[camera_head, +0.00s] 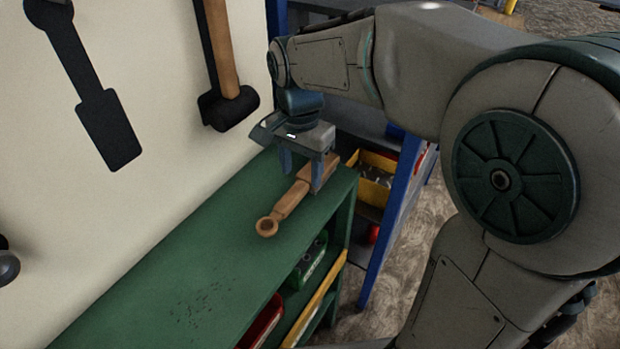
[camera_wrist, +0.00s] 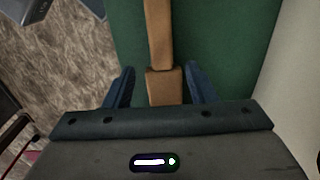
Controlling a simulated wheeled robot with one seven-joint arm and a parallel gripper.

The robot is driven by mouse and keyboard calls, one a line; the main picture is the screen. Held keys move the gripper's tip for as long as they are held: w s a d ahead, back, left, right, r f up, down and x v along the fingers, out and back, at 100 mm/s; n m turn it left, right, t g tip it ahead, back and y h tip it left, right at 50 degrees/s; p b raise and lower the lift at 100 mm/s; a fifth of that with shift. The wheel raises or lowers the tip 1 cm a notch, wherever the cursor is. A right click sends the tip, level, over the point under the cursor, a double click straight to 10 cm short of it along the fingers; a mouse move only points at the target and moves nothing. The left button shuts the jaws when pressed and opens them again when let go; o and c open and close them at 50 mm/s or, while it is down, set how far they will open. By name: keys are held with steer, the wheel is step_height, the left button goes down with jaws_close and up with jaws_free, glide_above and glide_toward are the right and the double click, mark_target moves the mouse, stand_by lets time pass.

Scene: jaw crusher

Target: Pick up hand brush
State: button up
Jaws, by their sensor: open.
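The hand brush (camera_head: 289,202) is a brown wooden piece with a ring at its near end. It lies on the green bench top (camera_head: 215,258), close to the bench's right end. My gripper (camera_head: 300,180) is over the brush's far part, pointing down, with one finger on each side of it. In the wrist view, the brush (camera_wrist: 161,50) runs between the two fingers of my open gripper (camera_wrist: 161,88), with a gap on each side. Its far end is partly hidden by the gripper, and no bristles can be made out.
A hammer (camera_head: 222,60) and a black tool outline (camera_head: 90,100) are on the pale wall behind the bench. A blue-framed shelf with a yellow bin (camera_head: 372,180) stands just right of the bench. The bench top's left part is clear.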

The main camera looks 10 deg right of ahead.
mark_target(301, 184)
steer(key=shift+w+f, duration=0.15)
steer(key=shift+f, duration=2.55)
jaws_close()
